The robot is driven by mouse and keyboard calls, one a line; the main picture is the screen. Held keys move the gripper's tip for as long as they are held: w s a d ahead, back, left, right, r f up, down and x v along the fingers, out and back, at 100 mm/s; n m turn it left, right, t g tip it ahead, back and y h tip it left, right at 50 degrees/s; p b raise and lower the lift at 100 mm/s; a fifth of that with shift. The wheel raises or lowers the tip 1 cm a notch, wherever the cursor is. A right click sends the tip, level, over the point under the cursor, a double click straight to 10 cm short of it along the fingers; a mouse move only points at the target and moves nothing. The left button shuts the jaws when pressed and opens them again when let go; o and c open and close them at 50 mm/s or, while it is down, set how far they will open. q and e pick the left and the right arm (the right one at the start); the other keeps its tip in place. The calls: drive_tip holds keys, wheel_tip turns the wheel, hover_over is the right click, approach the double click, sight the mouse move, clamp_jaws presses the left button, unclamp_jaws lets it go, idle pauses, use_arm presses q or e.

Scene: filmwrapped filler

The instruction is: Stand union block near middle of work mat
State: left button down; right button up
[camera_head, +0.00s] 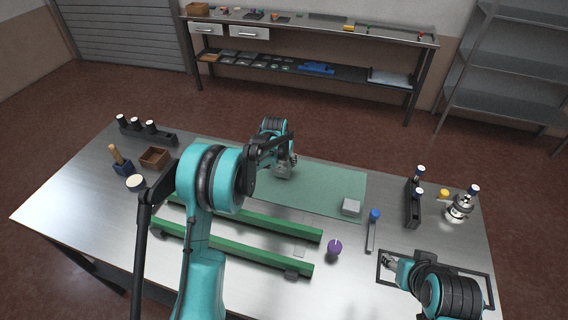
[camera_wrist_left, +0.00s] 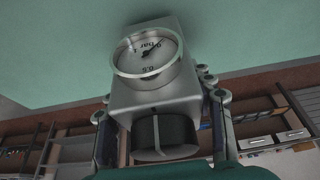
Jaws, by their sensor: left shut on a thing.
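The union block, as I take it, is a silver-grey block (camera_head: 283,172) with a round dial gauge and a dark ribbed knob. It also shows large in the left wrist view (camera_wrist_left: 155,100). My left gripper (camera_head: 280,160) is shut on it, with fingers on both sides in the left wrist view (camera_wrist_left: 160,130). The block is at or just above the middle of the green work mat (camera_head: 325,185); contact with the mat cannot be told. My right gripper (camera_head: 394,265) is at the lower right, away from the mat, and its fingers are too small to judge.
A pale grey block (camera_head: 351,206) stands on the mat's right end. Green rails (camera_head: 240,250) lie in front, near a purple knob (camera_head: 334,247). Black holders stand at the left (camera_head: 150,133) and right (camera_head: 413,205). A black frame (camera_head: 385,276) lies by my right gripper.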

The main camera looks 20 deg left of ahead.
use_arm(q)
drive_tip(key=shift+f, duration=0.5)
drive_tip(key=c, duration=0.6)
unclamp_jaws()
drive_tip(key=shift+f, duration=0.1)
